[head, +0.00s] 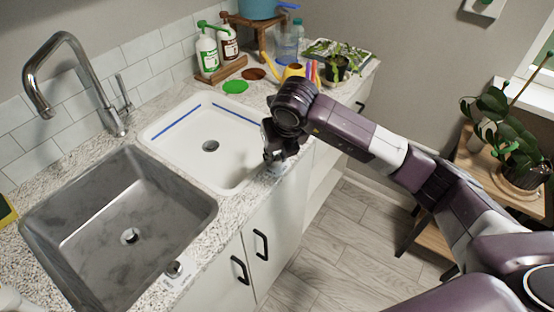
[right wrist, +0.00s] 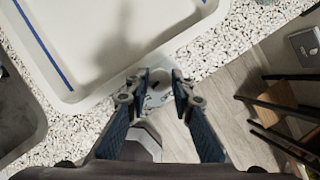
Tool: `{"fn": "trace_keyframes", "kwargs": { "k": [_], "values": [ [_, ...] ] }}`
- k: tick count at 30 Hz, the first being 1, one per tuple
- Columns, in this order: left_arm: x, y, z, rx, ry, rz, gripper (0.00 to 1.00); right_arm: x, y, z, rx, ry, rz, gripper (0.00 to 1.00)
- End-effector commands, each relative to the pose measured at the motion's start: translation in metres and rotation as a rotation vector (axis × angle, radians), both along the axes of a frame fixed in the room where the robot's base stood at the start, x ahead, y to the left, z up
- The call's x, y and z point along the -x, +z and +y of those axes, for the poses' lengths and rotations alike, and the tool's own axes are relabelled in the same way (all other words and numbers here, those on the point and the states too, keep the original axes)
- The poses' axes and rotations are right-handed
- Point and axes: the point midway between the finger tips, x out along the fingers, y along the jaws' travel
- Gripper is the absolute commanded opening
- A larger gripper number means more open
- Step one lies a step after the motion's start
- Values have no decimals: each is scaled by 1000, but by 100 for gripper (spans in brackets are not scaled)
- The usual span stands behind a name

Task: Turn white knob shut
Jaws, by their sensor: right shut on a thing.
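The white sink basin (head: 190,160), with blue stripes inside, is set in the speckled counter. At its front right corner is the white knob (right wrist: 158,83), small and round on a pale plate at the counter's edge. My right gripper (head: 275,157) reaches down over this corner and mostly hides the knob in the head view. In the right wrist view its fingers (right wrist: 159,79) stand on both sides of the knob and are shut on it. A second, metallic knob (head: 175,268) sits on a pale plate in front of the grey sink (head: 100,250). My left gripper is out of view.
A tall faucet (head: 105,105) stands behind the sinks. Spray bottles (head: 208,52), a green disc (head: 235,87), a yellow watering can (head: 292,71) and a potted plant (head: 338,65) crowd the far counter. Cabinet handles (head: 261,246) project below. A plant stand (head: 470,165) is at right.

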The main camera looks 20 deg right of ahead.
Motion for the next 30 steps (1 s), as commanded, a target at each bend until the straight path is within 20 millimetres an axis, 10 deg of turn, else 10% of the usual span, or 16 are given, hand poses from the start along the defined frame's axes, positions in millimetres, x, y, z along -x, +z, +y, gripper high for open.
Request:
{"fn": "trace_keyframes", "kwargs": {
  "k": [27,28,30],
  "values": [
    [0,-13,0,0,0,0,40,-1,1,1,-1,-173,-2,0],
    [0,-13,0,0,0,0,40,-1,1,1,-1,-173,-2,25],
    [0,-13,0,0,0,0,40,-1,1,1,-1,-172,-2,33]
  ]
}}
